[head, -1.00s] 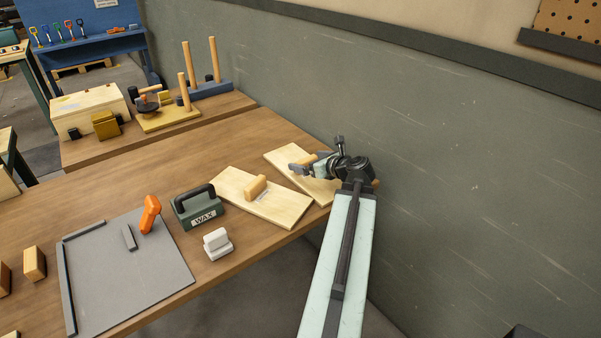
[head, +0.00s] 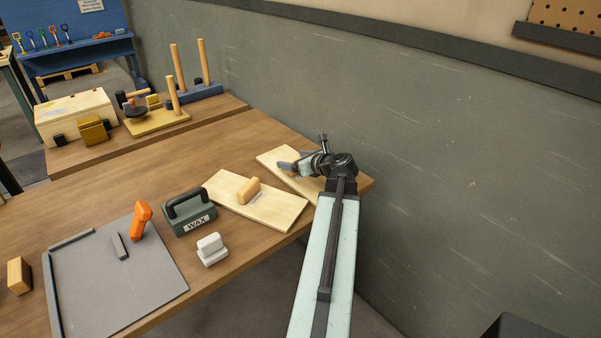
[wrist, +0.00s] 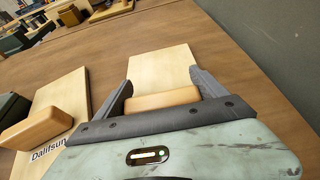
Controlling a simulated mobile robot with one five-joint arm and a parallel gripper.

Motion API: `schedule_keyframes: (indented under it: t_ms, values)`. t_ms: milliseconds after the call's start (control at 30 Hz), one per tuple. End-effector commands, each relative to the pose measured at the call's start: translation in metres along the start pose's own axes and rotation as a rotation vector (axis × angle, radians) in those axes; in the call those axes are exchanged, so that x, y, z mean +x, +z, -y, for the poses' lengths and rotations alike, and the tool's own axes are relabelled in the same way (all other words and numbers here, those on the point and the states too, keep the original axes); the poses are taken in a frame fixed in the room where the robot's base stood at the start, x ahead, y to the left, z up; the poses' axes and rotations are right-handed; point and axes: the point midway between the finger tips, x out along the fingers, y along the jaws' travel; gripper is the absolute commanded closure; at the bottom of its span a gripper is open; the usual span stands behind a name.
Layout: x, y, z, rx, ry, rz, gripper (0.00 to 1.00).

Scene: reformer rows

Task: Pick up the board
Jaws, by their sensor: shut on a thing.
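Two pale wooden boards, each with a raised wooden handle block, are by the right end of the table. My gripper (head: 292,166) is at the far board (head: 272,157), near the wall. In the wrist view my gripper (wrist: 162,92) has its dark fingers on either side of the wooden handle (wrist: 162,98) of that board (wrist: 165,65), shut on it. The board looks flat at table level; I cannot tell whether it touches the table. The nearer board (head: 277,209) lies flat to the left, its handle (head: 248,191) free.
A green WAX block (head: 190,212), a white block (head: 211,249) and a grey mat (head: 110,285) with an orange-handled tool (head: 141,219) are on the table (head: 210,160). A grey wall (head: 430,170) stands close on the right.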

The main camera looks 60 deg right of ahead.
Motion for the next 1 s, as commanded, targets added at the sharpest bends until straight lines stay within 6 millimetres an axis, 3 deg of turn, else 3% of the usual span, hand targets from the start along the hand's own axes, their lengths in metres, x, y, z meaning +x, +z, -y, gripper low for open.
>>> schedule_keyframes:
  t_ms: [267,467,733,1000]
  values:
    - [-0.003,0.005,0.001,0.001,-0.002,0.000,0.88]
    - [-0.014,0.032,0.002,0.001,-0.003,0.000,0.88]
    - [-0.036,0.083,0.002,0.001,-0.003,0.000,0.88]
    - [-0.041,0.096,0.002,0.001,-0.003,0.000,0.88]
